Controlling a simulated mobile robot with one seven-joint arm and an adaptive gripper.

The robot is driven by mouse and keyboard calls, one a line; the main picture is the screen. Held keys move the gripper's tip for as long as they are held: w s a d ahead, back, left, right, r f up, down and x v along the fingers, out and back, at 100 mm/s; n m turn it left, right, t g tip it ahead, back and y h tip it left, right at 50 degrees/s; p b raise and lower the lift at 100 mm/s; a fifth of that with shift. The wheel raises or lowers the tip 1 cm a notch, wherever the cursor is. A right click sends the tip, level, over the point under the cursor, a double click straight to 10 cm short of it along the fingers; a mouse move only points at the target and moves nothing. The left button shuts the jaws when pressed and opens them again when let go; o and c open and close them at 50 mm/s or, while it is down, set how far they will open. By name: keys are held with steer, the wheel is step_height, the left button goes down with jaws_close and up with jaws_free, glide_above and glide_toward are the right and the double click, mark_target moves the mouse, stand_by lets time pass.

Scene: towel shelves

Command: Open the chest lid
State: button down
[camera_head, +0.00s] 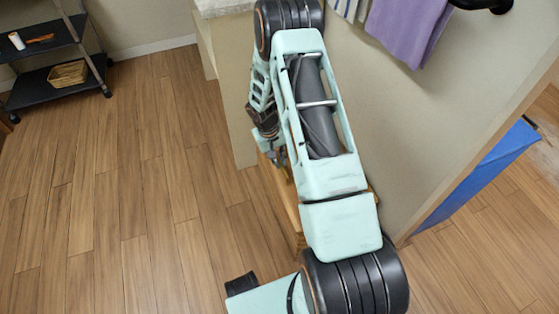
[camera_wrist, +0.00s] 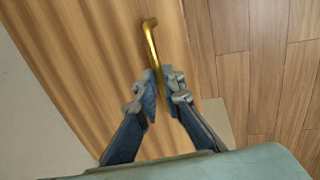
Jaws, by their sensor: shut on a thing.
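The wooden chest (camera_head: 283,205) stands against the wall in the head view, mostly hidden behind my arm. In the wrist view a wooden panel of the chest (camera_wrist: 90,60) fills the left and middle. A curved gold handle (camera_wrist: 151,40) is fixed to it, and its lower end runs between my fingers. My gripper (camera_wrist: 160,84) is shut on the handle, with one finger on each side of it. In the head view my gripper (camera_head: 279,157) shows only in part beside the arm, above the chest. Whether the lid is raised I cannot tell.
A beige partition (camera_head: 235,110) stands left of my arm. A purple towel (camera_head: 408,28) hangs on the wall at the upper right. A dark cart (camera_head: 60,75) with a basket stands at the far left. The wooden floor (camera_head: 120,210) on the left is clear.

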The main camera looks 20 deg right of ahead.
steer(key=d+r+y+p, duration=0.3)
steer(key=d+r+p, duration=0.7)
steer(key=d+r, duration=0.5)
steer(key=shift+s+d+r+p, duration=0.2)
steer(key=shift+r+p, duration=0.2)
steer(key=shift+r, duration=0.95)
steer(key=c, duration=2)
jaws_free()
steer(key=shift+f, duration=0.15)
steer(key=shift+c, duration=0.2)
